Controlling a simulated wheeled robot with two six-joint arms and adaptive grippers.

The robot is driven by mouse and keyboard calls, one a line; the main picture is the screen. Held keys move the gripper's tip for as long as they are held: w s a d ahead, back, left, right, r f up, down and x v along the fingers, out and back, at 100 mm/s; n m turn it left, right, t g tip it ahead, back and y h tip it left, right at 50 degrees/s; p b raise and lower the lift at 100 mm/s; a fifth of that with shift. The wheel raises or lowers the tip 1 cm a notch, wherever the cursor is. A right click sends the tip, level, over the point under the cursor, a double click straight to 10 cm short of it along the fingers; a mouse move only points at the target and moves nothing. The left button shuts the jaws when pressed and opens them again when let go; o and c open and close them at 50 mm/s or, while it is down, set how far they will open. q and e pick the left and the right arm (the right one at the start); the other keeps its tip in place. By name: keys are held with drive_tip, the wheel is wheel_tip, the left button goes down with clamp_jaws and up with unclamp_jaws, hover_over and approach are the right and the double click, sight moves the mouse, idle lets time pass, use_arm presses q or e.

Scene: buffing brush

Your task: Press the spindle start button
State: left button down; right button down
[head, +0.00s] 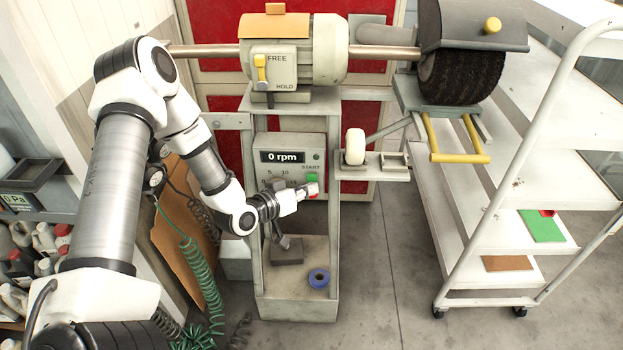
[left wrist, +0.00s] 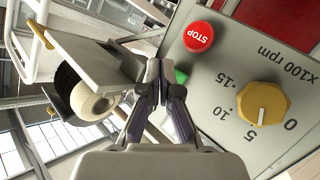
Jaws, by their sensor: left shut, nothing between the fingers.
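The grey control panel (head: 290,150) on the stand reads 0 rpm. Its green START button (head: 312,177) is on the right side below the START label. In the left wrist view the green button (left wrist: 181,76) is partly hidden behind my gripper's finger. The red STOP button (left wrist: 198,36) lies beside it. My left gripper (head: 312,189) is shut and empty, its fingertips close to the green button in the head view. The left wrist view shows the closed fingers (left wrist: 155,66) just beside the green button; I cannot tell whether they touch it. My right gripper is out of view.
The motor above has a yellow FREE/HOLD lever (head: 261,66). The buffing brush (head: 461,78) sits under a grey hood at right. A small bracket with a white roller (head: 355,146) sticks out right of the panel.

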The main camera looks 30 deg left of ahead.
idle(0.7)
use_arm(q)
drive_tip(key=shift+w+a, duration=0.25)
drive_tip(key=shift+w, duration=0.1)
drive_tip(key=shift+w+a, duration=0.2)
drive_tip(key=shift+w, duration=0.15)
idle(0.8)
drive_tip(key=shift+s+d, duration=0.45)
drive_tip(key=shift+s, duration=0.25)
drive_tip(key=shift+s, duration=0.1)
drive_tip(key=shift+s+d, duration=0.45)
drive_tip(key=shift+s, duration=0.25)
drive_tip(key=shift+s+d, duration=0.4)
drive_tip(key=shift+s, duration=0.25)
drive_tip(key=shift+s+d, duration=0.45)
drive_tip(key=shift+s, duration=0.25)
